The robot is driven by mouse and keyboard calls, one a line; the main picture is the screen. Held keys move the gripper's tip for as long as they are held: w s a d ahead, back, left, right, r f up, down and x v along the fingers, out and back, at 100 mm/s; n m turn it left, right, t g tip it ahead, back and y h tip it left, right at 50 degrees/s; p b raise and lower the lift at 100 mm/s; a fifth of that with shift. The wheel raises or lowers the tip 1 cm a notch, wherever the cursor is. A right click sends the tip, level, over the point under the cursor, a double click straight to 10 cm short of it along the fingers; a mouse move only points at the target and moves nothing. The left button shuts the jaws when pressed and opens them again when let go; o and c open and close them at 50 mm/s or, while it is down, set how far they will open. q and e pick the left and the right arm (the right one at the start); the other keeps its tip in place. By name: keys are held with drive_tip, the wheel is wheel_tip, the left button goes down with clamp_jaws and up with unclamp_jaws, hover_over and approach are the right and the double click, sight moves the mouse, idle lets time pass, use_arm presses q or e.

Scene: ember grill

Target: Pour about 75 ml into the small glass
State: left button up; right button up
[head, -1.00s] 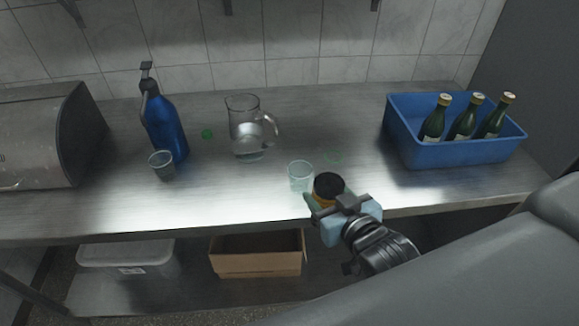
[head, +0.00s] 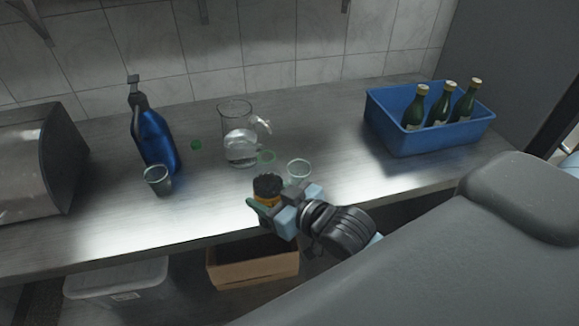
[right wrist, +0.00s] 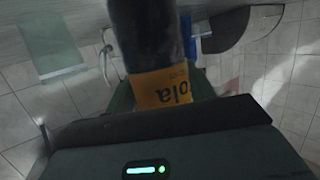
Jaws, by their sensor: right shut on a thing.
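My right gripper (head: 272,205) is shut on a dark container (head: 267,182) with an orange label, at the counter's front edge. It looks about upright, its black top facing up. In the right wrist view the orange label (right wrist: 165,88) reads "ola". A small clear glass (head: 299,171) stands just right of the container in the head view, its lower part hidden behind my gripper. A second small cup (head: 158,180), greyer, stands at the left by the blue spray bottle. I cannot tell the level in either. My left gripper is not in view.
A clear jug (head: 240,148) with some liquid stands behind my gripper. The blue spray bottle (head: 155,138) is at left. A blue bin (head: 420,143) with green bottles stands at right.

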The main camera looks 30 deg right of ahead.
drive_tip(key=shift+w+a+n+g+y, duration=0.3)
drive_tip(key=shift+w+a+n+y, duration=0.1)
drive_tip(key=shift+w+n+y, duration=0.3)
drive_tip(key=shift+w+d+f+y, duration=0.15)
drive_tip(key=shift+w+d+y, duration=0.25)
drive_tip(key=shift+w, duration=0.25)
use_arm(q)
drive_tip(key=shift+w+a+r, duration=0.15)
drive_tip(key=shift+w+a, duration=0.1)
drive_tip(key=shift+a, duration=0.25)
use_arm(e)
drive_tip(key=shift+w+d+n+g+y, duration=0.4)
drive_tip(key=shift+w+d+n+g, duration=0.1)
drive_tip(key=shift+w+d, duration=0.35)
drive_tip(key=shift+s+m, duration=0.15)
drive_tip(key=shift+m, duration=0.15)
